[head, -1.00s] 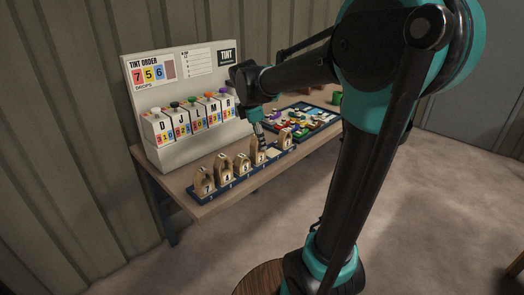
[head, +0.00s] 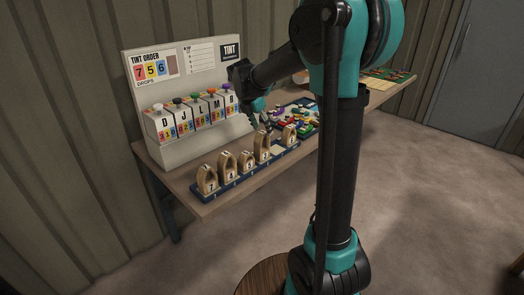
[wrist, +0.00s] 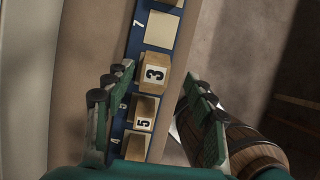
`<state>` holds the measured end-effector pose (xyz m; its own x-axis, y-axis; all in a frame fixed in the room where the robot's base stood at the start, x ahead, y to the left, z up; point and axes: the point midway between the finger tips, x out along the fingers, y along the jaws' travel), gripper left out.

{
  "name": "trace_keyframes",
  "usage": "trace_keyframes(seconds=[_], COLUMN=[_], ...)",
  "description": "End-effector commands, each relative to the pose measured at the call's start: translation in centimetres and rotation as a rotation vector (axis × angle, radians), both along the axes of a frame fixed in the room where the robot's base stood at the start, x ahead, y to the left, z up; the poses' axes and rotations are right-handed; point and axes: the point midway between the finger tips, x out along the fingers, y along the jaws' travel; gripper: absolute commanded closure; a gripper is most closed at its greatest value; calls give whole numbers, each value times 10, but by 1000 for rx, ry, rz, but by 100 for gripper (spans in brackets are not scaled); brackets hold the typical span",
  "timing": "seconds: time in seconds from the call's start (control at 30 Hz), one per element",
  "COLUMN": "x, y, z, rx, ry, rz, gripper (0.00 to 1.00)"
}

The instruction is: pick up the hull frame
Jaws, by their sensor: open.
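Several hull frames, wooden arch-shaped pieces with number labels, stand upright in a blue rack (head: 234,180) on the bench's front edge. The tall hull frame (head: 263,147) stands left of an empty pale slot (head: 277,150), with a shorter frame (head: 289,136) to the right of it. In the wrist view, a frame marked 3 (wrist: 155,74) lies centrally ahead of my gripper (wrist: 153,92), with a frame marked 5 (wrist: 143,112) below it. My open gripper is empty; its fingers are apart on either side of the rack. In the head view my gripper (head: 266,120) is partly hidden.
A tint dispenser (head: 185,85) with several knobbed canisters stands behind the rack on the bench (head: 208,205). Small coloured pieces (head: 295,120) lie in a tray right of the rack. A pale empty slot (wrist: 161,30) shows beyond frame 3. The floor (head: 440,210) at right is clear.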

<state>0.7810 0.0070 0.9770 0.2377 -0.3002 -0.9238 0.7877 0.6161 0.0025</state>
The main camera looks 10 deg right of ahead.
Motion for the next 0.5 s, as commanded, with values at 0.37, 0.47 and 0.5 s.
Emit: trace_keyframes(seconds=[0.37, 0.47, 0.5], x=[8, 13, 15], y=[-7, -8, -8], z=[-31, -45, -51], rx=[-1, 0, 0], ry=[1, 0, 0], rz=[0, -1, -1], gripper=[45, 45, 45])
